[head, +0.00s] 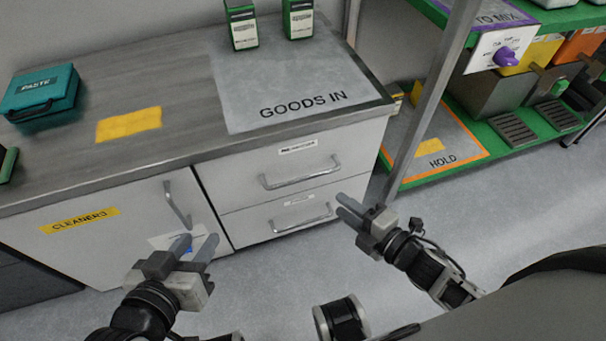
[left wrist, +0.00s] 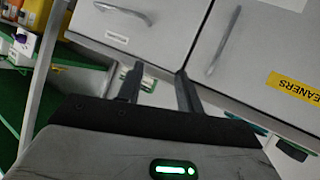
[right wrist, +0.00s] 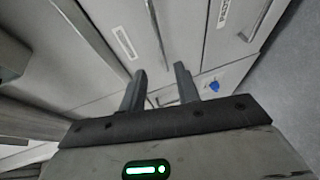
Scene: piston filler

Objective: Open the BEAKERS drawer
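Two white drawers sit under the right part of the counter, an upper drawer (head: 245,193) and a lower drawer (head: 245,227). Both look shut, and their labels are too small to read, so I cannot tell which says BEAKERS. Each has a bar handle: the upper handle (head: 300,175) and the lower handle (head: 301,220). My left gripper (head: 195,242) is open and empty, in front of the CLEANERS door (head: 110,250). My right gripper (head: 345,206) is open and empty, near the right end of the lower drawer, apart from its handle in the head view.
The counter (head: 180,135) holds a teal PASTE case (head: 40,95) and two green-and-white boxes (head: 241,25) (head: 298,18). A metal post (head: 432,100) and green shelving (head: 480,165) stand at right. The floor (head: 480,220) before the shelving is clear.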

